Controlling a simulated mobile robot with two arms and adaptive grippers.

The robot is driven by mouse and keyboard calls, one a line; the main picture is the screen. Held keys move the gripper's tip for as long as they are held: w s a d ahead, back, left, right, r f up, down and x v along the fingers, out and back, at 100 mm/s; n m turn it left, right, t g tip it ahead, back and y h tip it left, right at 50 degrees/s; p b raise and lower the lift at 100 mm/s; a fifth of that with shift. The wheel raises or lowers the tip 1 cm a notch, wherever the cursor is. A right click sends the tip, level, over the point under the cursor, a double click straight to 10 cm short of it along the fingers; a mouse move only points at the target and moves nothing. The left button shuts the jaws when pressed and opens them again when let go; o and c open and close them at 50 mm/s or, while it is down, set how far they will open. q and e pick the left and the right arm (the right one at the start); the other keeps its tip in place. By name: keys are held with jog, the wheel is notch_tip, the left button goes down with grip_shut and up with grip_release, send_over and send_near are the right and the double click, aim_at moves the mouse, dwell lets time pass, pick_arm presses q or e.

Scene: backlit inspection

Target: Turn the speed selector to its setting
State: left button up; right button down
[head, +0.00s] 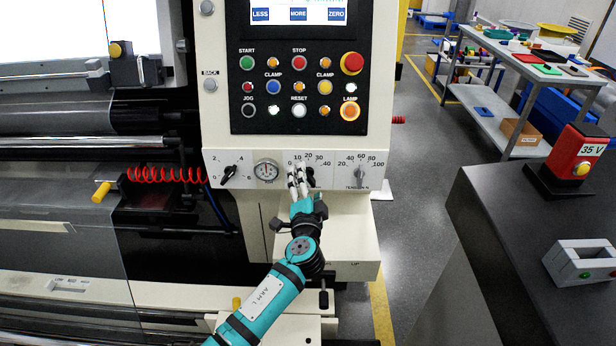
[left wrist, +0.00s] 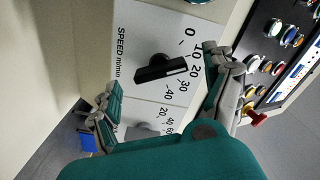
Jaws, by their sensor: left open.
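The speed selector is a black bar knob (left wrist: 158,69) on a white plate marked "SPEED m/min", with a scale from 0 to 40. In the left wrist view, the white line on the knob points at about 20. In the head view the knob (head: 311,176) is partly hidden by my gripper. My left gripper (head: 297,172) is open in front of the panel strip. In the left wrist view its fingers (left wrist: 162,70) stand apart, one on each side of the knob. I cannot tell whether they touch it. My right gripper is not in view.
The button panel (head: 298,92) is above. A dark bench (head: 500,225) stands at right, with open floor between.

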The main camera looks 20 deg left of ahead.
pick_arm(q)
jog(key=shift+x, duration=1.15)
jog(key=c, duration=1.2)
jog(key=shift+f, duration=0.1)
